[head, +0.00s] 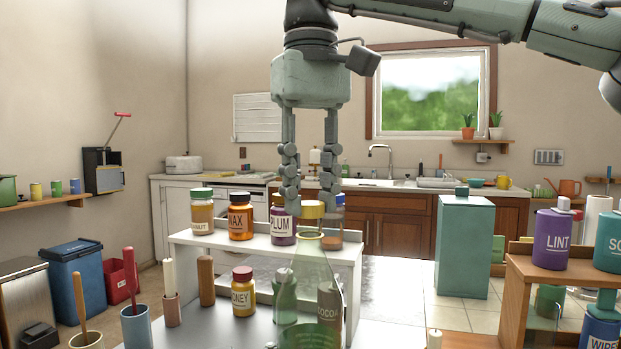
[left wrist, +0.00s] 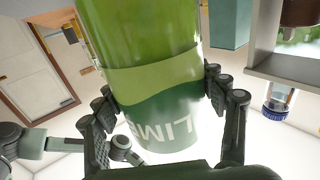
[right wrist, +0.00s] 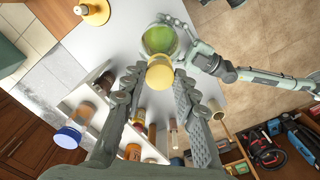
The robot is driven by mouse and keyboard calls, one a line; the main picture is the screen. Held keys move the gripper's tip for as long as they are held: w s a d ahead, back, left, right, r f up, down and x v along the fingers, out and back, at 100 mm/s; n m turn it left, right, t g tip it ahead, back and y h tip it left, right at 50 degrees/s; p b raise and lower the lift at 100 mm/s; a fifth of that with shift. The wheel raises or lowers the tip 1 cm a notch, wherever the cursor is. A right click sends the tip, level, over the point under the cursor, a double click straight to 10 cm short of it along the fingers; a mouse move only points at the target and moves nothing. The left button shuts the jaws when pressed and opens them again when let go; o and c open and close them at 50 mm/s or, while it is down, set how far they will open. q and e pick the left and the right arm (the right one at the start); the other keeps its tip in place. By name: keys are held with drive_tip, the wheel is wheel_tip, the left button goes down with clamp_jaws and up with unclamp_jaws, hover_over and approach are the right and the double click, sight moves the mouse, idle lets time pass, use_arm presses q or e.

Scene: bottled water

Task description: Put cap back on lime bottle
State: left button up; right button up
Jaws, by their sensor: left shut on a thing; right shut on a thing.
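The lime bottle (head: 310,285) is green and see-through and stands out at the front of the head view. In the left wrist view its body with the LIME label (left wrist: 155,80) fills the middle. My left gripper (left wrist: 160,95) is shut on it, one finger on each side. My right gripper (head: 311,203) points down and is shut on a yellow cap (head: 312,210). The cap appears just over the bottle's neck; I cannot tell whether they touch. In the right wrist view the cap (right wrist: 160,73) overlaps the edge of the bottle's green top (right wrist: 158,38).
A white shelf unit (head: 190,240) behind holds several labelled bottles, including a PLUM bottle (head: 282,222) close to my right gripper. A HONEY jar (head: 243,292) stands on the lower surface. A wooden shelf (head: 520,268) with a LINT bottle (head: 552,240) is at the right.

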drive_tip(key=shift+f, duration=0.25)
drive_tip(key=shift+f, duration=0.5)
idle(0.4)
